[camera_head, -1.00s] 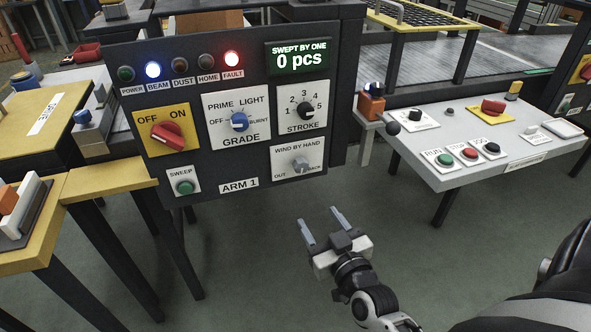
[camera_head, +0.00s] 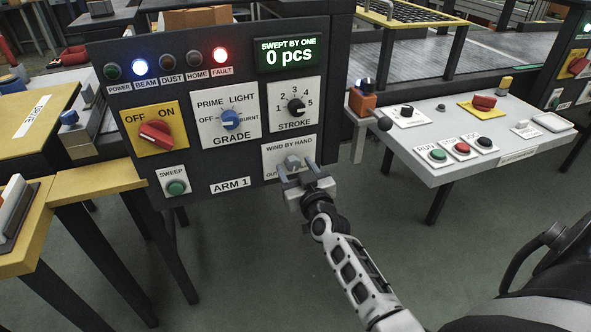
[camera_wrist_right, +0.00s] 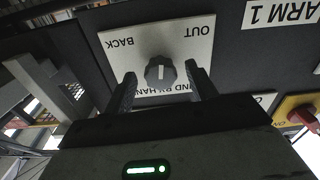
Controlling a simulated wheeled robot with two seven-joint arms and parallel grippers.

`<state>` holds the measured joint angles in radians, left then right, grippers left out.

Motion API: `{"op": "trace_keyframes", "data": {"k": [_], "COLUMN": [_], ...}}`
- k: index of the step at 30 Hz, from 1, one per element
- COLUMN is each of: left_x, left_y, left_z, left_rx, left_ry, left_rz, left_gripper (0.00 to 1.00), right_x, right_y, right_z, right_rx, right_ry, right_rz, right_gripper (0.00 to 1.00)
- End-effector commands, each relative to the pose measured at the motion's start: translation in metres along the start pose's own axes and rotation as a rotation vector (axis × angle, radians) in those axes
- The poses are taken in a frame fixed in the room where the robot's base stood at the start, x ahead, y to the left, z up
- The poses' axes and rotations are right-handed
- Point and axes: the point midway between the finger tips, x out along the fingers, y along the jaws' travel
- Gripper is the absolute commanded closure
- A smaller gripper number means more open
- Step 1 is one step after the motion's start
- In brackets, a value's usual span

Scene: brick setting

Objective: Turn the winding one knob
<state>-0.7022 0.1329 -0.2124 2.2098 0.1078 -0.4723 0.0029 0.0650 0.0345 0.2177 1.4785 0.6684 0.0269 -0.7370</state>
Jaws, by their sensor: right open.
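The winding knob, labelled WIND BY HAND, is a grey knob (camera_head: 292,161) on a white plate (camera_head: 278,149) at the lower right of the dark ARM 1 panel. In the right wrist view the knob (camera_wrist_right: 160,71) appears upside down on its plate (camera_wrist_right: 117,48), between OUT and BACK. My right gripper (camera_head: 297,174) is in front of the plate and partly covers its lower labels. In the wrist view its open fingers (camera_wrist_right: 160,88) stand to either side of the knob, with gaps between. My left gripper is not in view.
The panel also carries a red OFF/ON knob (camera_head: 155,132), a blue GRADE knob (camera_head: 230,119), a black STROKE knob (camera_head: 295,105) and a green SWEEP button (camera_head: 176,188). The FAULT lamp (camera_head: 221,55) glows red. A grey control table (camera_head: 470,165) stands to the right.

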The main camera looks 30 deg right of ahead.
Motion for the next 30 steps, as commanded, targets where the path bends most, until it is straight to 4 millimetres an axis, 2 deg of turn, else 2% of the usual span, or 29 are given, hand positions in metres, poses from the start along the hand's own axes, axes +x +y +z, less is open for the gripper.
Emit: {"op": "trace_keyframes", "data": {"k": [11, 15, 16, 23, 30], "left_x": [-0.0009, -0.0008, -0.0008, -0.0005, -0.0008], "left_y": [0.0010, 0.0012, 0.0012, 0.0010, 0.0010], "left_z": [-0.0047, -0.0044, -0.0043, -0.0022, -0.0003], "left_rx": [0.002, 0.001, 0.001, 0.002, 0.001], "left_ry": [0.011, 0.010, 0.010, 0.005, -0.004], "left_rz": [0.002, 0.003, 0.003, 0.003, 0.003], "left_gripper": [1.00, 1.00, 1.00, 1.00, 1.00], "right_x": [0.0057, 0.0055, 0.0055, 0.0054, 0.0054], "right_y": [-0.0002, -0.0002, -0.0002, -0.0002, -0.0003], "right_z": [-0.0002, -0.0002, -0.0003, -0.0003, -0.0007], "right_rx": [0.001, 0.000, 0.000, 0.009, 0.095], "right_ry": [0.000, 0.000, 0.000, 0.000, 0.000], "right_rz": [-0.001, -0.001, 0.000, 0.000, 0.000], "right_gripper": [0.43, 0.82, 0.88, 0.88, 0.88]}}
